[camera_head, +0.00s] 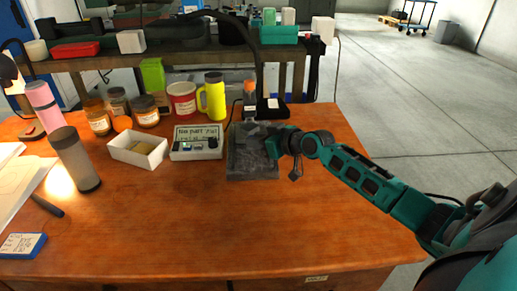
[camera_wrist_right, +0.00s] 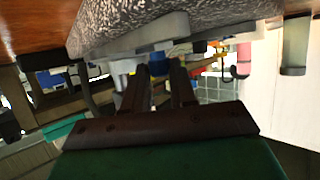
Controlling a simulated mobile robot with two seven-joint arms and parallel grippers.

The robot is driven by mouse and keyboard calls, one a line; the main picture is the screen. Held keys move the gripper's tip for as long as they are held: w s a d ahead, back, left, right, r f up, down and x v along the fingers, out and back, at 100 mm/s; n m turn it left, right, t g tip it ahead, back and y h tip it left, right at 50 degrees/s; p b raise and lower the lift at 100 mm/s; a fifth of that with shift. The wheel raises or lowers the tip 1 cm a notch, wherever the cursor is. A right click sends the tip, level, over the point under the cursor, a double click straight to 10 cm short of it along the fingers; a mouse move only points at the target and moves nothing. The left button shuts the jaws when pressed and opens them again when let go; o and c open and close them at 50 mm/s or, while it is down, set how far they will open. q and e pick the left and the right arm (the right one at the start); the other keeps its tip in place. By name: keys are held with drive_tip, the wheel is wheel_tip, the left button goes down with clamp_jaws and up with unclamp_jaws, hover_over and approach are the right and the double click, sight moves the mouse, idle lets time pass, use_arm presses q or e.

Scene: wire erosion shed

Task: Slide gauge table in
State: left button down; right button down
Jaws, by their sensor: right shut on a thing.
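The gauge table appears to be the dark grey slab (camera_head: 250,172) on the wooden desk, right of the middle. In the right wrist view a speckled stone slab (camera_wrist_right: 200,18) fills the top edge, close to the fingers. My right gripper (camera_head: 274,146) reaches in from the right and is at the slab's right side, shut on it as far as I can tell. Its two dark fingers (camera_wrist_right: 160,85) show in the wrist view, but the exact contact is hidden. A dark stand with an orange-topped part (camera_head: 249,88) rises behind the slab. My left gripper is out of view.
A grey instrument box (camera_head: 197,154) stands close left of the slab, with a white tray (camera_head: 137,150) beyond it. The desk front (camera_head: 220,225) is clear.

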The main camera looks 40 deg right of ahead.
drive_tip(key=shift+w+d, duration=0.2)
drive_tip(key=shift+d, duration=0.05)
drive_tip(key=shift+r, duration=0.1)
drive_tip(key=c, duration=1.3)
unclamp_jaws()
drive_tip(key=shift+c, duration=0.2)
drive_tip(key=o, duration=0.4)
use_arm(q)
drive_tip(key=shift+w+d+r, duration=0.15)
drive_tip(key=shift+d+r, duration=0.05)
use_arm(e)
drive_tip(key=shift+o, duration=0.2)
drive_tip(key=shift+a, duration=0.1)
use_arm(q)
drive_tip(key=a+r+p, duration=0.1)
drive_tip(key=p, duration=0.1)
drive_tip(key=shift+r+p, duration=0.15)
drive_tip(key=shift+p, duration=0.15)
use_arm(e)
drive_tip(key=v, duration=1.3)
